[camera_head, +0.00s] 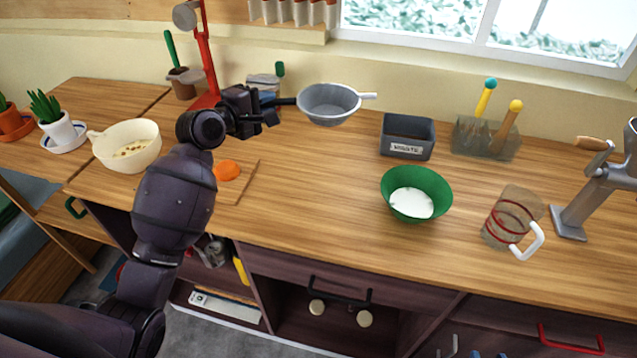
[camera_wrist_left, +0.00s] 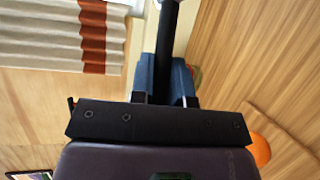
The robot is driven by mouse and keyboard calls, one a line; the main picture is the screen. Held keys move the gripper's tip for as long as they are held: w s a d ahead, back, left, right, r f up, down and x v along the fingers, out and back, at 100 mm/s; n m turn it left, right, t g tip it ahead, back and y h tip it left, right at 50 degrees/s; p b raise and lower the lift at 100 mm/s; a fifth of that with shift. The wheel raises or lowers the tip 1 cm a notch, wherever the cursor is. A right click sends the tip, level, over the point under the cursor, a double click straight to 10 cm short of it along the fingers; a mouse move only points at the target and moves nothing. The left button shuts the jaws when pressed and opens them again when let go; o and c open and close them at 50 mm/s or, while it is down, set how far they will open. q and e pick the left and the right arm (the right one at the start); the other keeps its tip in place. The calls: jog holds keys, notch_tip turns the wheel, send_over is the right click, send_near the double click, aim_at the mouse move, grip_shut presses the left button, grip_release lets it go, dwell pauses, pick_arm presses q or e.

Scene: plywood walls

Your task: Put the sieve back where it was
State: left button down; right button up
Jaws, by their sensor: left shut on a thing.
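The grey sieve (camera_head: 330,104) is at the back of the wooden counter, below the window's left end. Its bowl looks upright, with a light lug on its right and a dark handle on its left. My left gripper (camera_head: 270,106) is shut on that handle. In the left wrist view the dark handle (camera_wrist_left: 168,38) runs between the gripper's fingers (camera_wrist_left: 168,82); the sieve's bowl is not visible there. I cannot tell whether the bowl touches the counter or hangs above it. My right gripper is not in view.
A red stand (camera_head: 205,55) rises behind my left gripper. Right of the sieve are a dark grey box (camera_head: 408,151), a green bowl (camera_head: 443,199), a utensil holder (camera_head: 486,141) and a glass jug (camera_head: 497,225). A cream bowl (camera_head: 104,152) stands left. The middle counter is clear.

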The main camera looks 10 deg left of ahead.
pick_arm(q)
jog(key=shift+s+r, duration=0.35)
jog(key=shift+r, duration=0.05)
notch_tip(320, 180, down, 15)
jog(key=shift+w+f+b, duration=0.1)
jog(key=shift+f+b, duration=0.1)
jog(key=shift+b, duration=0.95)
jog(key=shift+f, duration=0.65)
notch_tip(320, 180, down, 4)
jog(key=shift+r+b, duration=0.1)
jog(key=shift+b, duration=0.85)
jog(key=c, duration=1.5)
grip_release()
jog(key=shift+f, duration=0.2)
jog(key=shift+c, duration=0.2)
jog(key=o, duration=0.4)
jog(key=shift+o, duration=0.2)
jog(key=shift+r, duration=0.2)
jog(key=shift+s+a, duration=0.1)
jog(key=shift+s, duration=0.15)
jog(key=v, duration=1.1)
jog(key=shift+s+r+p, duration=0.1)
jog(key=shift+r+p, duration=0.05)
jog(key=shift+p, duration=0.15)
jog(key=shift+s+r, duration=0.1)
jog(key=shift+s, duration=0.05)
